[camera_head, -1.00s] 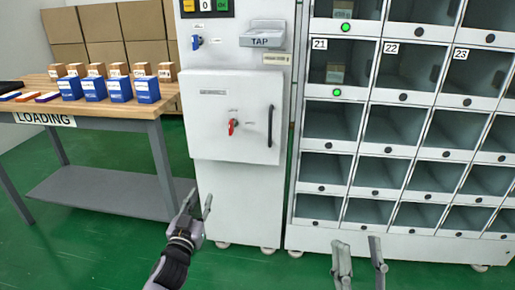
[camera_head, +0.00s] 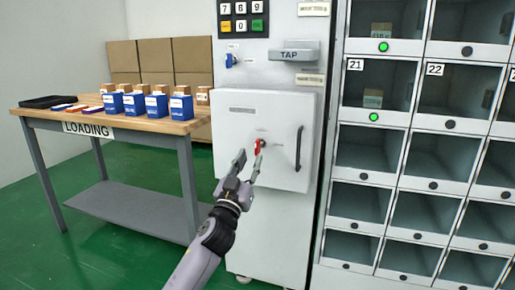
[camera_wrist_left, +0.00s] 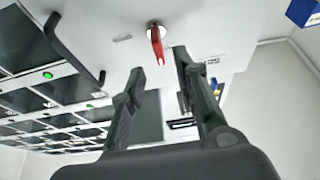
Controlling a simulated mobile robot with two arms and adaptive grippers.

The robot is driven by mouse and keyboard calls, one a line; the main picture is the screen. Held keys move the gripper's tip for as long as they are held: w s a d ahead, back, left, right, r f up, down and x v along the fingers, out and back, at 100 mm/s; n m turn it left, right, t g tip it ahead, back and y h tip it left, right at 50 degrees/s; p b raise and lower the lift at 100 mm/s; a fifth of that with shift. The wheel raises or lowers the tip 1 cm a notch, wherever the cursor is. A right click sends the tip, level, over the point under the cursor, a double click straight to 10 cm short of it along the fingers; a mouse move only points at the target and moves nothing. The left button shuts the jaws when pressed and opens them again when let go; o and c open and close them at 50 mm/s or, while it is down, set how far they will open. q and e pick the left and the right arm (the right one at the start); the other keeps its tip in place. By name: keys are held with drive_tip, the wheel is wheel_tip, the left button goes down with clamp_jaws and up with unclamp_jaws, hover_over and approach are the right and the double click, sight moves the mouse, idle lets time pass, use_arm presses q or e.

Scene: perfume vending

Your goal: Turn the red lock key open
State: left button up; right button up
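The red lock key (camera_head: 260,146) sits on the white panel door (camera_head: 240,125) of the machine, left of the dark vertical handle (camera_head: 299,148). My left gripper (camera_head: 248,167) is open just in front of and below the key in the head view. In the left wrist view, the red key (camera_wrist_left: 157,46) points out from its round metal base, beyond and between the open fingertips (camera_wrist_left: 158,62). The fingers look apart from it, with nothing between them. My right gripper is not in view.
A loading table (camera_head: 120,121) with blue boxes (camera_head: 157,105) and small brown boxes stands at the left. A locker wall (camera_head: 400,125) with several compartments stands at the right. A TAP reader (camera_head: 295,55) and a blue key (camera_head: 231,60) are above the door.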

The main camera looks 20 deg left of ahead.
sight(256, 148)
use_arm(q)
drive_tip(key=b+x, duration=0.1)
drive_tip(key=x, duration=0.6)
drive_tip(key=shift+w+r, duration=0.15)
drive_tip(key=shift+w, duration=0.05)
drive_tip(key=shift+c, duration=0.5)
clamp_jaws()
